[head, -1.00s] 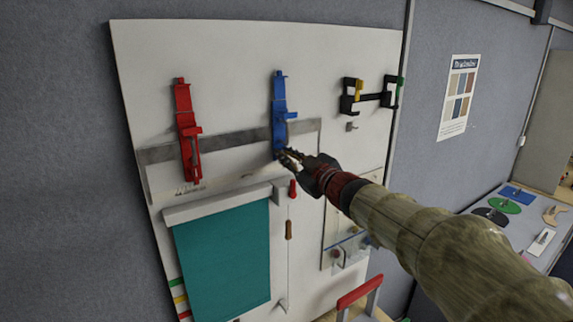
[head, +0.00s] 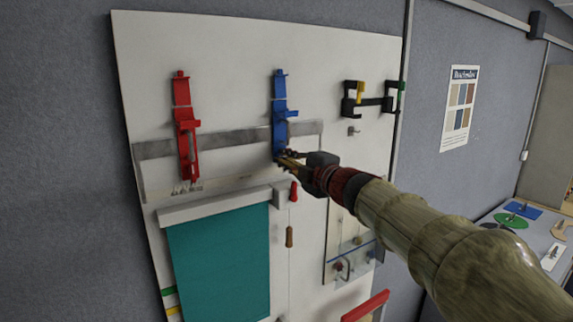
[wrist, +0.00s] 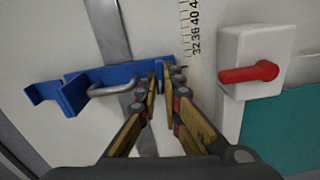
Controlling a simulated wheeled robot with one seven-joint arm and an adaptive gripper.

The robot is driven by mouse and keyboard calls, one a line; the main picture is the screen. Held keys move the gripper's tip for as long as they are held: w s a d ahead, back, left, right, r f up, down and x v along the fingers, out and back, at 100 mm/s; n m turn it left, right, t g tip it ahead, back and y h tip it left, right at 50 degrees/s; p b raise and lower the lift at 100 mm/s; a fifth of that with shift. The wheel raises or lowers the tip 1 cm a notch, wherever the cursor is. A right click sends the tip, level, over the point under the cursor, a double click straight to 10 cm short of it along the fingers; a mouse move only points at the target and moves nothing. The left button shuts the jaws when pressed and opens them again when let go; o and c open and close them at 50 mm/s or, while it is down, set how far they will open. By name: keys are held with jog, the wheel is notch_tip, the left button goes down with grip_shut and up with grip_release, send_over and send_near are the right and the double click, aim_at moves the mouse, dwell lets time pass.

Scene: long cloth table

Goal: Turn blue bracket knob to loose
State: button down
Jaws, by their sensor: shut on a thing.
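The blue bracket (head: 279,100) is mounted upright on the white wall board. It lies sideways across the wrist view (wrist: 125,73), with a grey bar handle (wrist: 112,88) in front of it. My gripper (head: 283,158) is at the bracket's lower end. In the wrist view my gripper's fingers (wrist: 163,75) are close together at the bracket's right end, shut on the blue knob there. The knob is mostly hidden between the fingertips, so its turn position cannot be read.
A red bracket (head: 185,125) hangs to the left. Close by are a white box with a red lever (wrist: 250,73), a number scale (wrist: 195,30) and a teal cloth (head: 220,260). Black clamps (head: 370,100) hang at the upper right.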

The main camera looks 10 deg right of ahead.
jog(key=shift+f+n+b, duration=0.1)
jog(key=shift+n+b, duration=0.2)
jog(key=shift+n, duration=0.2)
jog(key=c, duration=2)
grip_release()
jog(key=shift+o, duration=0.2)
jog(key=shift+s, duration=0.1)
jog(key=v, duration=0.7)
jog(key=shift+s+d, duration=0.15)
jog(key=shift+s, duration=0.2)
